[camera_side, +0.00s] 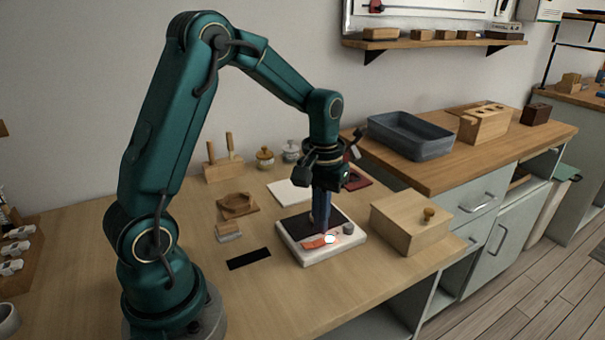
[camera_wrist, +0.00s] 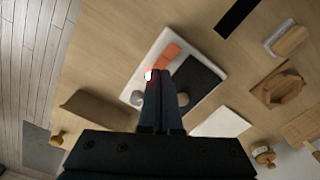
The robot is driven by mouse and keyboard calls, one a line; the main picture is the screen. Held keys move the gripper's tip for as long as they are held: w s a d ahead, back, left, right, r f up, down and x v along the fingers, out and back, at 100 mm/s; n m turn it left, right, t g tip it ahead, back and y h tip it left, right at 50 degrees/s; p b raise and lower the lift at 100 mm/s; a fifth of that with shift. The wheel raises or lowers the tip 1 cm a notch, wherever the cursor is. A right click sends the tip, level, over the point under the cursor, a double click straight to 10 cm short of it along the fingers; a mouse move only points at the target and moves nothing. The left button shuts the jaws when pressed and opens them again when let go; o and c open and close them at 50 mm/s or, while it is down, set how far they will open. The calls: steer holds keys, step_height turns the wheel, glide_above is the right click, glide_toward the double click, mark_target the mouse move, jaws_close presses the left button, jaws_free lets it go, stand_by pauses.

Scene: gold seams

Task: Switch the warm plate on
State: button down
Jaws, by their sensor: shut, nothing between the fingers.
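The warm plate (camera_side: 343,249) is a white slab with a dark pad (camera_side: 297,226), an orange patch (camera_side: 314,243), a small grey knob (camera_side: 348,228) and a bright glowing spot (camera_side: 329,239). In the wrist view, the slab (camera_wrist: 146,68) lies under my fingers, with the glowing spot (camera_wrist: 149,76) right beside the fingertips. My gripper (camera_side: 321,228) is shut and empty, pointing down over the slab's front part. It also shows in the wrist view (camera_wrist: 157,74). I cannot tell whether the fingertips touch the slab. My fingers hide part of the pad.
A wooden box (camera_side: 405,226) with a knob stands close to the right of the plate. A white sheet (camera_side: 290,191) lies behind it, and a black strip (camera_side: 249,259) and wooden pieces (camera_side: 237,205) lie to the left. The bench front (camera_side: 270,305) is clear.

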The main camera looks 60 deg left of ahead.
steer(key=shift+r, duration=2.35)
step_height(320, 180, up, 5)
steer(key=m+t, duration=0.1)
steer(key=t, duration=0.1)
glide_above(321, 243)
steer(key=d, duration=0.2)
steer(key=s+d+r+m+t, duration=0.2)
steer(key=s+d+r, duration=0.1)
steer(key=s+d, duration=0.15)
steer(key=s+d+f+m+t, duration=0.1)
steer(key=s+f+m, duration=0.1)
steer(key=s, duration=0.5)
steer(key=shift+s+d+f+m+t, duration=0.25)
steer(key=shift+s+m+t, duration=0.1)
steer(key=shift+m, duration=0.15)
